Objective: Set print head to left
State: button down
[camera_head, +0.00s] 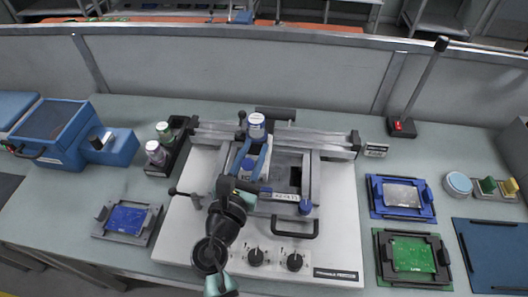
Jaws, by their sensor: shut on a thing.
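The stencil printer (340,230) stands in the middle of the bench, a pale base with a grey frame and a rail across its back. The print head (256,158), blue and white with a round white-and-blue top, sits on the left half of the frame opening. The dark opening shows to its right. My gripper (239,185) reaches up from the bottom of the view to the front of the print head and is shut on it. My wrist hides the exact contact and part of the frame's left front.
A black holder with bottles (156,152) and a blue box (57,130) stand left. A board fixture (127,218) lies front left. A blue fixture (401,214) and a green board (413,254) lie right. A lamp (404,126) stands behind them. A black handle (294,234) projects at the printer's front.

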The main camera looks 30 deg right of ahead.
jog(key=w+a+b, duration=0.2)
jog(key=w+a, duration=0.6)
jog(key=a, duration=0.3)
jog(key=shift+w+a, duration=0.2)
jog(key=shift+a, duration=0.2)
jog(key=c, duration=0.6)
grip_release()
jog(key=shift+w+a, duration=0.1)
jog(key=v, duration=1.3)
jog(key=shift+b, duration=0.4)
